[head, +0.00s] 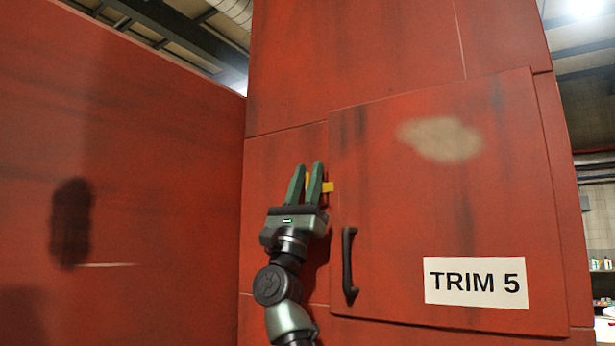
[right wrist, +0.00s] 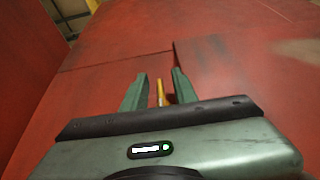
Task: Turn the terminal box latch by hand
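The terminal box is a red panel door (head: 440,210) labelled TRIM 5, lying flat against the red housing. Its latch (head: 328,187) is a small yellow bar at the door's left edge, partly hidden behind my right gripper's fingers. My right gripper (head: 308,168) points up at the latch with its two green fingers apart. In the right wrist view the yellow latch (right wrist: 160,93) shows between the fingers, with a gap on each side. I cannot tell how deep it sits between them. My left gripper is not in view.
A black door handle (head: 348,265) stands out just below and right of the gripper. A large red wall (head: 150,180) closes off the left side. Shelves with small bottles (head: 600,264) show at the far right.

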